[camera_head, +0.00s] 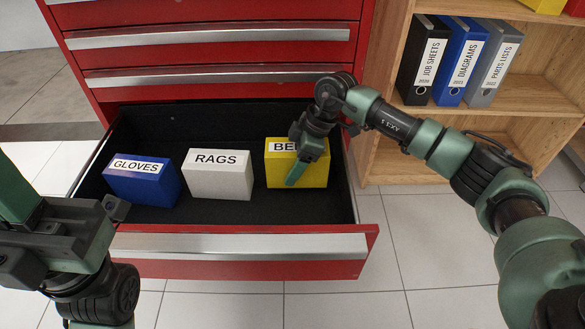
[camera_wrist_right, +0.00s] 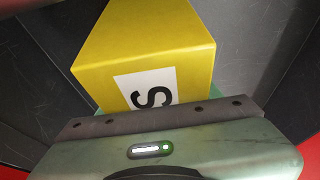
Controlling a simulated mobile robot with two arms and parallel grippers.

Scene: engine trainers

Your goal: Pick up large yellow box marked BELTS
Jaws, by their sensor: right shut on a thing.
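The yellow box marked BELTS (camera_head: 278,169) stands in the open drawer at its right end, its label partly hidden by my right gripper. My right gripper (camera_head: 297,176) is over the box's front right part and shut on it. In the right wrist view the yellow box (camera_wrist_right: 150,45) fills the space beyond the gripper, with the letter S of its label showing; one finger hides its near part. My left gripper (camera_head: 112,212) is at the lower left, in front of the drawer; its jaws do not show clearly.
A white RAGS box (camera_head: 218,182) and a blue GLOVES box (camera_head: 143,186) stand left of the yellow box in the drawer (camera_head: 240,268) of a red cabinet (camera_head: 205,50). A wooden shelf (camera_head: 505,112) with several binders is at the right.

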